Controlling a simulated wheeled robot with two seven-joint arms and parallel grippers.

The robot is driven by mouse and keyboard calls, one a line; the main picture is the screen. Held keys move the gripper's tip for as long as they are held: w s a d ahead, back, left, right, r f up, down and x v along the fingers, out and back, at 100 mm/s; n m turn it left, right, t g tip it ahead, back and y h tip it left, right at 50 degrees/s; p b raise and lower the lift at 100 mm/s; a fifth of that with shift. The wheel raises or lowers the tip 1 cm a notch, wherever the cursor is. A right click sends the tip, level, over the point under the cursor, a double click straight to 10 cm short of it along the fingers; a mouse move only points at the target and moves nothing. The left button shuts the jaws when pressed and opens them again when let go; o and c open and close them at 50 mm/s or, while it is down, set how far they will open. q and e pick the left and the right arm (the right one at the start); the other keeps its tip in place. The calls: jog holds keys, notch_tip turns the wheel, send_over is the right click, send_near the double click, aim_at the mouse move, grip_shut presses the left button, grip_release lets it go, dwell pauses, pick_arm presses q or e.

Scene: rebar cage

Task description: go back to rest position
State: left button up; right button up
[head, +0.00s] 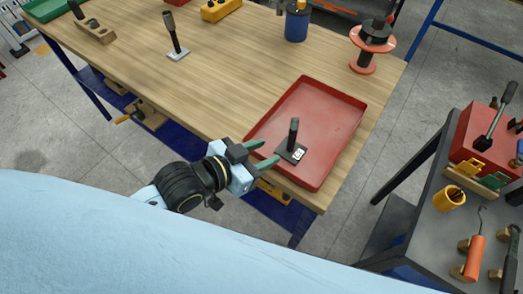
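My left gripper (269,152) is at the front edge of the wooden table, over the left rim of the red tray (320,110). Its two green fingers are apart with nothing visible between them. A tool with an upright black handle on a dark flat base (292,150) stands in the tray's near part, just right of the fingertips. It looks apart from the fingers, though the gap is small. My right gripper is not in view.
A similar handled tool (176,48), a blue container (297,24) and a red-and-black spool (368,45) stand farther back. A grey cart (425,225) with tools stands at right, across a floor gap.

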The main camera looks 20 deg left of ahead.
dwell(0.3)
pick_arm(q)
jog(key=s+a+f+n+g+y, duration=0.55)
jog(key=s+a+g+y, duration=0.2)
jog(key=s+a, duration=0.55)
notch_tip(320, 180, down, 24)
jog(key=s+d+g, duration=0.1)
jog(key=s+g, duration=0.1)
jog(key=s+a+f+m, duration=0.1)
jog(key=s+a+f, duration=0.1)
jog(key=s+f, duration=1.4)
jog(key=shift+a+g, duration=0.2)
jog(key=shift+g, duration=0.15)
